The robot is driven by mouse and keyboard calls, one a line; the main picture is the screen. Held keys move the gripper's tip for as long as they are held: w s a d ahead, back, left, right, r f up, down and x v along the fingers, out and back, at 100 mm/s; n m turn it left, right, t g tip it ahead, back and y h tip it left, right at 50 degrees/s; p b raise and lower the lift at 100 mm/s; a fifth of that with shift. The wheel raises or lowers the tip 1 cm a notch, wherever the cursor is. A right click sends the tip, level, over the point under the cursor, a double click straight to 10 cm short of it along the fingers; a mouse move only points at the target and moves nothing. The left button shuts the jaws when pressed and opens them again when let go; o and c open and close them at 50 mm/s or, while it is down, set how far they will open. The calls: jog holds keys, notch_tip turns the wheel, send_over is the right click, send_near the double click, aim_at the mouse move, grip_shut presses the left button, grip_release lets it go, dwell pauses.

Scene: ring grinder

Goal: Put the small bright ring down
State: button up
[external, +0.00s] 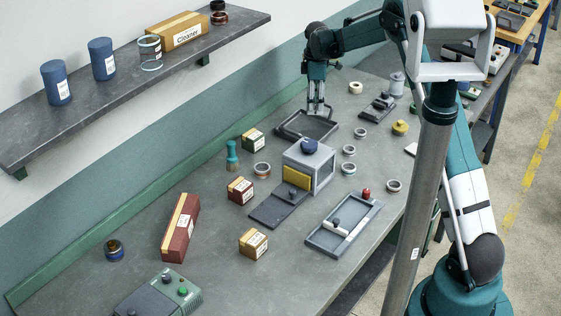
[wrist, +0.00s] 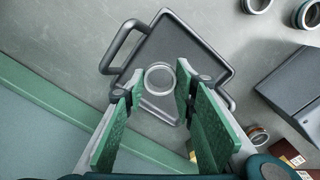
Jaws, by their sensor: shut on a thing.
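The small bright ring (wrist: 160,79) is pale and thin-walled. It sits between the tips of my gripper (wrist: 160,77), which is shut on it. In the wrist view the ring appears over the dark tray (wrist: 190,42), which has handles. The height of the ring above the tray floor is hard to tell. In the external view my gripper (external: 319,111) points down at the dark tray (external: 297,123) near the back of the bench; the ring is too small to make out there.
A grey box with a blue knob (external: 319,172) stands in front of the tray. Several other rings lie to the right, including a pale one (external: 355,87). A green ledge (external: 160,190) runs along the wall.

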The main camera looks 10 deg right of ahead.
aim_at(313, 126)
jog(key=shift+f, duration=1.35)
jog(key=shift+f, duration=1.85)
jog(key=shift+f, duration=0.2)
jog(key=o, duration=0.9)
jog(key=shift+r, duration=0.15)
notch_tip(313, 126, up, 12)
jog(key=shift+r, duration=0.1)
